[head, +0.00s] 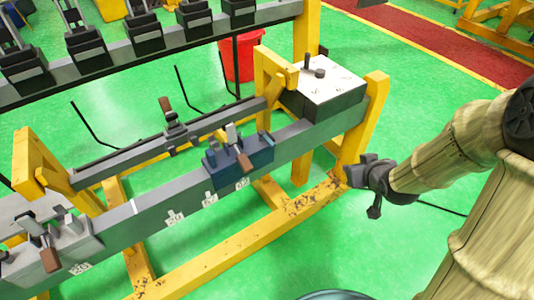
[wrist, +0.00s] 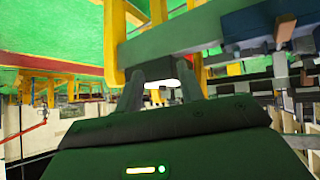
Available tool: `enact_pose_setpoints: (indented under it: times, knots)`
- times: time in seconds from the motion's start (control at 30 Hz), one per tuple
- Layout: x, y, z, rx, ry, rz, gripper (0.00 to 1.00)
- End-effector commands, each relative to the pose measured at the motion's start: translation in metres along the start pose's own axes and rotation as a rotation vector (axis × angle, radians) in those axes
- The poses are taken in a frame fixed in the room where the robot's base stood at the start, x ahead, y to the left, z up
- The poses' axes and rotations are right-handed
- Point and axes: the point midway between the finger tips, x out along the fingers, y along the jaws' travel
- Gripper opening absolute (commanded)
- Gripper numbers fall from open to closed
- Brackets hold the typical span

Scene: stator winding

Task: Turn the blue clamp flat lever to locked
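The blue clamp (head: 238,158) is a dark blue block mounted on the grey front beam, right of the beam's middle in the head view. Its flat lever (head: 244,162) has a brown grip and slants over the block's front face; a pale upright metal piece stands beside it. The blue clamp (wrist: 258,20) also shows at the upper right of the wrist view, with a brown grip (wrist: 285,28) at its edge. My gripper (head: 364,188) is right of the clamp and well apart from it, near the yellow end post.
A yellow frame post (head: 365,125) stands between my gripper and the white-topped block (head: 325,85). A grey clamp (head: 45,245) with a brown grip sits on the beam's left end. A red bucket (head: 241,58) stands behind. Open green floor lies at lower right.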

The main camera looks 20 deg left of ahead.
Motion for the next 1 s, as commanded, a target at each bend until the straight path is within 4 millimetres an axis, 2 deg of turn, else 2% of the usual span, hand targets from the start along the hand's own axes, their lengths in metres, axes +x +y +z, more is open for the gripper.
enact_pose_setpoints:
  times: [0.03, 0.1, 0.3, 0.4, 0.6, 1.0]
  knots:
    - [0.028, -0.012, 0.012, -0.024, 0.053, -0.035, 0.38]
    - [0.048, -0.027, 0.011, -0.055, 0.137, -0.082, 0.38]
    - [0.094, -0.075, 0.013, -0.106, 0.384, -0.232, 0.38]
    - [0.109, -0.099, 0.015, -0.109, 0.512, -0.31, 0.38]
    - [0.118, -0.129, 0.015, -0.087, 0.708, -0.427, 0.38]
    - [0.113, -0.134, 0.01, -0.079, 0.757, -0.452, 0.38]
